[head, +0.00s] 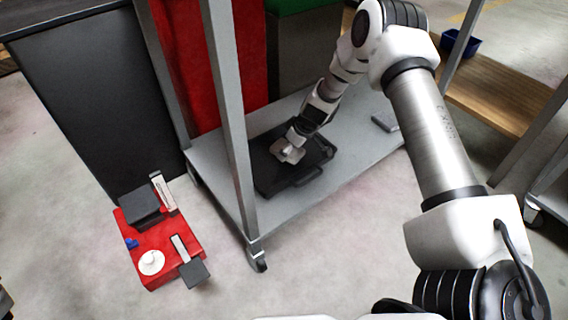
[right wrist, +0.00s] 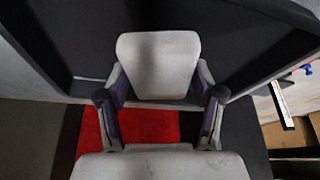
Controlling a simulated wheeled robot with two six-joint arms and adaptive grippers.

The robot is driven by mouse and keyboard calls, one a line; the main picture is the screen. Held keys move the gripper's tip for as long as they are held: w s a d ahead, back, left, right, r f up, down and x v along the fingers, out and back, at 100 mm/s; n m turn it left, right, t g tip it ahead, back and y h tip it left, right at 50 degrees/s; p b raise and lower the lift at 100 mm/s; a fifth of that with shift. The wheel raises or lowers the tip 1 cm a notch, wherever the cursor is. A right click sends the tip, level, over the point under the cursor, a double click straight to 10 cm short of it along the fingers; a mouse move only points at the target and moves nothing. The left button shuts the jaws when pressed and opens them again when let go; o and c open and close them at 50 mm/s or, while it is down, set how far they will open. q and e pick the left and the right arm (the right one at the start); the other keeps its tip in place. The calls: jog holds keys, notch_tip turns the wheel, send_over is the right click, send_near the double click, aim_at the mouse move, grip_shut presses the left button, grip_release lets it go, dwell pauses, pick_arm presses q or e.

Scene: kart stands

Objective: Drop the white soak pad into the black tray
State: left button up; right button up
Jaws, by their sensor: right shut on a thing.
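The black tray (head: 270,176) lies on the grey lower shelf of a cart, its handle toward the front. My right gripper (head: 295,141) reaches in over the tray and is shut on the white soak pad (head: 287,153). In the right wrist view the pad (right wrist: 158,66) sits between the two fingers of the gripper (right wrist: 160,98), with the dark tray (right wrist: 240,47) behind it. I cannot tell whether the pad touches the tray floor. My left gripper is not in view.
A grey cart post (head: 228,120) stands close to the left of the tray. A small flat grey item (head: 384,121) lies on the shelf to the right. A red box top (head: 185,240) with black blocks and a white disc (head: 151,262) is at the lower left.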

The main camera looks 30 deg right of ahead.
jog(key=o, duration=1.1)
jog(key=shift+r, duration=0.1)
jog(key=v, duration=1.1)
jog(key=shift+r, duration=0.4)
jog(key=shift+s, duration=0.1)
